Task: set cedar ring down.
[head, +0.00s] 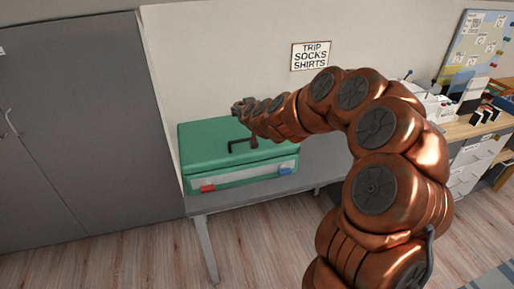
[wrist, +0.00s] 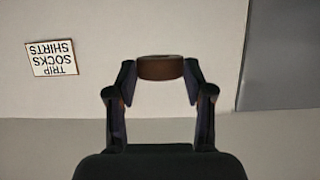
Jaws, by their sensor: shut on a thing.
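My gripper (wrist: 160,72) is shut on the cedar ring (wrist: 160,68), a brown band held between its two fingertips in the wrist view. The ring is in front of the pale wall and touches nothing else that I can see. In the head view my gripper (head: 243,107) is above the back part of a closed green suitcase (head: 225,163). The ring is too small there to make out clearly.
The suitcase lies on a grey table (head: 260,198) against the wall, with a dark handle (head: 240,145) near its top. A grey cabinet (head: 75,120) stands left. A wall sign (head: 311,56) hangs behind my arm. A cluttered desk (head: 465,127) is at right.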

